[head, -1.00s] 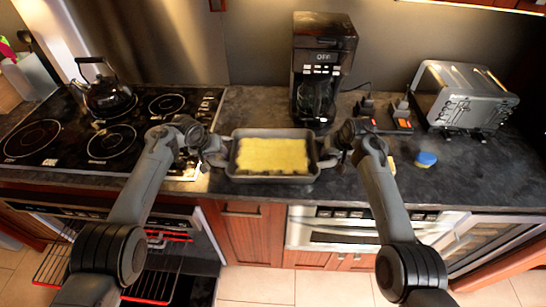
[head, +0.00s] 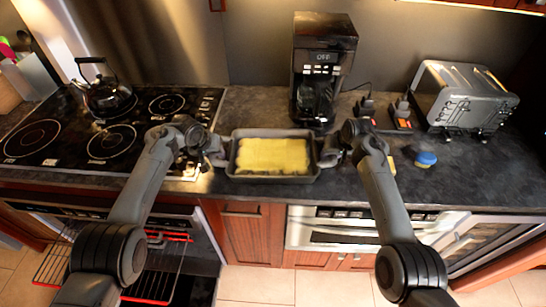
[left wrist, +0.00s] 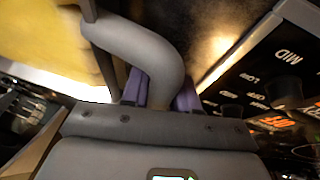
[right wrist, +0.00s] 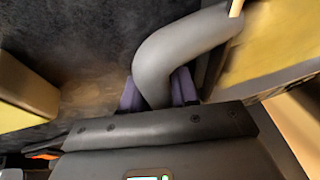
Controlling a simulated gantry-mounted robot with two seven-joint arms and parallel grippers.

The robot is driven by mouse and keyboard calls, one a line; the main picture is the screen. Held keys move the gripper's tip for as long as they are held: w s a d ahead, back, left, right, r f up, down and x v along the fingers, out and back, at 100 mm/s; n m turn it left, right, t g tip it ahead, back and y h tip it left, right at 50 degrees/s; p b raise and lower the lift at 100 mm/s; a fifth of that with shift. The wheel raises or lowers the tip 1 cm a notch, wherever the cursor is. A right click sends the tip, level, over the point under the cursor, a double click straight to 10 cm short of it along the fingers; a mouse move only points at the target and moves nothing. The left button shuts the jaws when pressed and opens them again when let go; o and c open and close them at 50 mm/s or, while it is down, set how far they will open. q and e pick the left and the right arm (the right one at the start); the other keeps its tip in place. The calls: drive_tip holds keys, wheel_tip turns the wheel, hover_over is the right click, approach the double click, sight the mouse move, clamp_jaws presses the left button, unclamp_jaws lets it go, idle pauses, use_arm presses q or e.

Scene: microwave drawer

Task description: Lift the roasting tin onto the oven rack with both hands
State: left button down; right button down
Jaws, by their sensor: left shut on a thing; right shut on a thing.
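The roasting tin (head: 272,178) is a dark grey rectangular pan with a flat yellow filling, on or just above the counter in the head view; I cannot tell which. My left gripper (head: 218,155) is shut on its left handle, and the grey handle (left wrist: 160,60) shows between the purple fingertips in the left wrist view. My right gripper (head: 328,155) is shut on its right handle, and that handle (right wrist: 165,60) shows between the purple fingertips in the right wrist view. The oven rack (head: 60,262) is a red-edged wire rack sticking out of the open oven at lower left.
A black hob (head: 75,140) with a kettle (head: 104,95) lies left of the tin. A coffee maker (head: 322,70) stands behind it. The counter's front edge runs below the tin.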

idle(0.7)
use_arm(q)
drive_tip(key=shift+r, duration=0.15)
use_arm(e)
drive_tip(key=shift+r, duration=0.2)
use_arm(q)
drive_tip(key=shift+r, duration=0.1)
use_arm(e)
drive_tip(key=shift+r, duration=0.1)
